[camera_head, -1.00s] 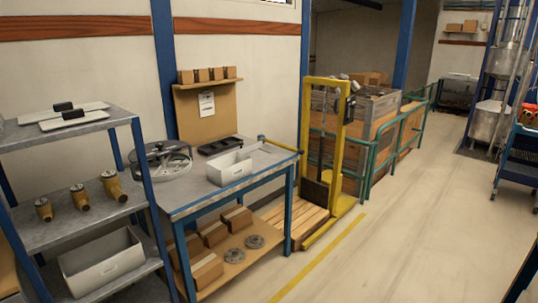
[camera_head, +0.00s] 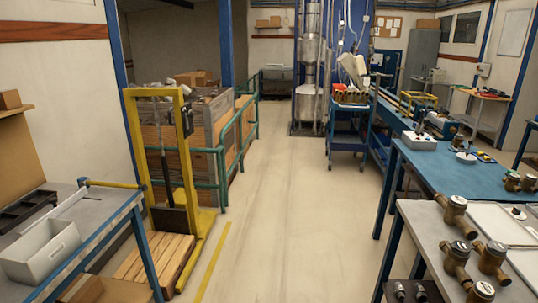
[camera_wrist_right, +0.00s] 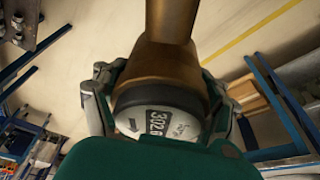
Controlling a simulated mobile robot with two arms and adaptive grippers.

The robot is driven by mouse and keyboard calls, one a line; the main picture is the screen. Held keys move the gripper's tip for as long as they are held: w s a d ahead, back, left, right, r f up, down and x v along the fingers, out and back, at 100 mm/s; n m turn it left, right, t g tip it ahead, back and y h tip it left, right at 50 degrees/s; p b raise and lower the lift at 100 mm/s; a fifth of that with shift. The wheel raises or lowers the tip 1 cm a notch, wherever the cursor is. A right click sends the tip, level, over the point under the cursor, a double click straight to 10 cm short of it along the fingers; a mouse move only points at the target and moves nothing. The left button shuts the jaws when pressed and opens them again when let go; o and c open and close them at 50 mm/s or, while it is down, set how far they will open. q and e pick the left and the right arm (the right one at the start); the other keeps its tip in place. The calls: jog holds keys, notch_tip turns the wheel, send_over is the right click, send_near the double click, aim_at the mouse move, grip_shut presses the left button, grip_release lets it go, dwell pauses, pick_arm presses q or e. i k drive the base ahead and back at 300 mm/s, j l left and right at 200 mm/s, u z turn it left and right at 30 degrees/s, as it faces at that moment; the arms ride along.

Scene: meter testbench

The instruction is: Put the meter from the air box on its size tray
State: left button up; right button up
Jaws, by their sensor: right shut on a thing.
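In the right wrist view my right gripper (camera_wrist_right: 158,98) is shut on a brass meter (camera_wrist_right: 172,58). One finger shows on each side of its round body. The meter's grey face shows a label that seems to start with "302"; the rest is unclear. Behind it is open floor, so the meter appears held off any surface. My grippers and the held meter are not in the head view. There, pale flat trays (camera_head: 490,222) lie on the grey bench at lower right. Several other brass meters (camera_head: 457,262) stand by them. Which tray fits the held meter cannot be told.
A white open box (camera_head: 42,252) stands on the left workbench. A yellow pallet stacker (camera_head: 190,160) stands by green rails. A blue-topped table (camera_head: 450,165) lies beyond the grey bench. The middle aisle floor (camera_head: 285,215) is clear.

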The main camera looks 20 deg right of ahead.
aim_at(496, 222)
jog(key=i+l+z, duration=0.1)
jog(key=i+z, duration=0.55)
jog(key=z, duration=0.2)
jog(key=i+j+z, duration=0.1)
jog(key=i+z, duration=0.3)
jog(key=i+j+z, duration=0.2)
jog(key=z, duration=0.25)
jog(key=i+j+z, duration=0.75)
jog(key=j, duration=0.3)
jog(key=i+j+z, duration=0.25)
jog(key=j, duration=0.15)
jog(key=k, duration=0.05)
